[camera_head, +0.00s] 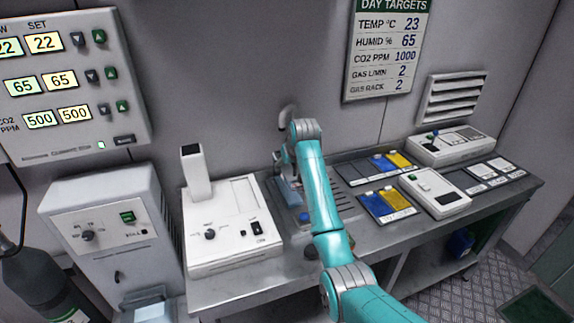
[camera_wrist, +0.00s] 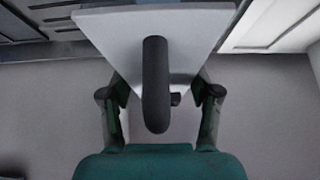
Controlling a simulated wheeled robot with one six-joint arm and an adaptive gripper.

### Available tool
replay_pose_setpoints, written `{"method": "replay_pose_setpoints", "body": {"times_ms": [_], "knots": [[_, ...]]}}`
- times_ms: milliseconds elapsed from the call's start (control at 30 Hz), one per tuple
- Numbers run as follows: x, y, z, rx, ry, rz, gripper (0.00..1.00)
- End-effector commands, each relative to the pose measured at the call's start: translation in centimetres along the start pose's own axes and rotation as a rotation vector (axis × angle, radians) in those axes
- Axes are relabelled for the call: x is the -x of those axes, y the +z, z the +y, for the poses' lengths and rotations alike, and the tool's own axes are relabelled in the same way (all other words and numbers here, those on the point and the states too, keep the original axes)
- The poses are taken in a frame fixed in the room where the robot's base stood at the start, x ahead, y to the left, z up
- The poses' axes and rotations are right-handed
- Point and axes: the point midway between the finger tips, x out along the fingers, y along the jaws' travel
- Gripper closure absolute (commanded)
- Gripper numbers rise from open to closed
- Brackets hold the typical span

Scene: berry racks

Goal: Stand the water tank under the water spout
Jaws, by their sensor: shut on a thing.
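The water tank (camera_wrist: 110,30) fills the upper middle of the wrist view as a pale grey body with a dark upright handle (camera_wrist: 155,85). My gripper (camera_wrist: 160,100) has a finger on each side of the handle and is shut on the tank. In the head view a bluish part of the tank (camera_head: 291,193) shows beside my arm on the bench, mostly hidden. The grey curved water spout (camera_head: 287,112) rises on the wall just behind my wrist. I cannot tell whether the tank touches the surface or stands right under the spout.
A white machine (camera_head: 230,230) with a column stands left of my arm. A ribbed plate (camera_head: 345,198), blue and yellow packs (camera_head: 385,203) and a white device (camera_head: 434,190) lie to the right. A cabinet (camera_head: 105,225) stands at far left. The bench (camera_head: 385,240) has some bare room at its front edge.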

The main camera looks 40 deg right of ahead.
Motion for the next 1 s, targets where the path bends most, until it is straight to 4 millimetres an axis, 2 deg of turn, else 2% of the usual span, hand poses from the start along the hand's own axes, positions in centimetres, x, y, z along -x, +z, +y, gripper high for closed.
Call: {"method": "replay_pose_setpoints", "body": {"times_ms": [33, 67, 133, 167, 567, 767, 1000], "knots": [[-0.1, 0.0, 0.0, 0.0, 0.0, 0.001, 1.0], [-0.1, 0.1, 0.0, 0.0, 0.0, 0.0, 0.33], [-0.1, 0.1, 0.0, 0.0, 0.0, 0.0, 0.16], [-0.1, 0.1, 0.0, 0.0, 0.0, 0.0, 0.13], [0.3, -0.1, 0.0, 0.0, 0.0, 0.0, 0.13], [3.2, -0.1, 0.0, 0.0, 0.0, 0.002, 0.13], [8.1, -0.2, 0.0, -0.001, 0.0, 0.003, 0.13]]}}
